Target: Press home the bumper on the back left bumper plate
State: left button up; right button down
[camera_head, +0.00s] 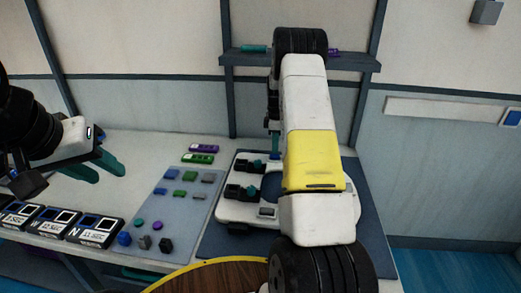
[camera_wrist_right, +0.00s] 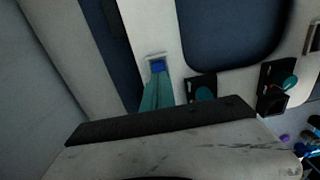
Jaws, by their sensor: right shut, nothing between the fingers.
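The white toilet seat (camera_head: 228,212) lies on a dark blue mat (camera_head: 215,240), partly hidden by my right arm. My right gripper (camera_head: 273,145) points down at its back left part; the teal fingers are shut and empty. In the right wrist view the fingers (camera_wrist_right: 158,85) end at a small blue bumper (camera_wrist_right: 157,67) in a pale frame on the white seat. I cannot tell whether they touch it or how deep it sits. My left gripper (camera_head: 92,168) is open and empty above the table at the left.
Two black fixtures with teal parts (camera_head: 243,165) (camera_head: 240,192) stand at the seat's left side. A grey-blue tray (camera_head: 160,205) holds several small blue, green and grey pieces. Labelled boxes (camera_head: 95,229) line the front left. A shelf (camera_head: 350,60) is on the back wall.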

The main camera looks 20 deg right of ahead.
aim_at(275, 155)
jog(key=shift+f, duration=1.1)
dwell(0.5)
jog(key=shift+r, duration=0.1)
notch_tip(275, 155, up, 8)
dwell(1.1)
dwell(0.3)
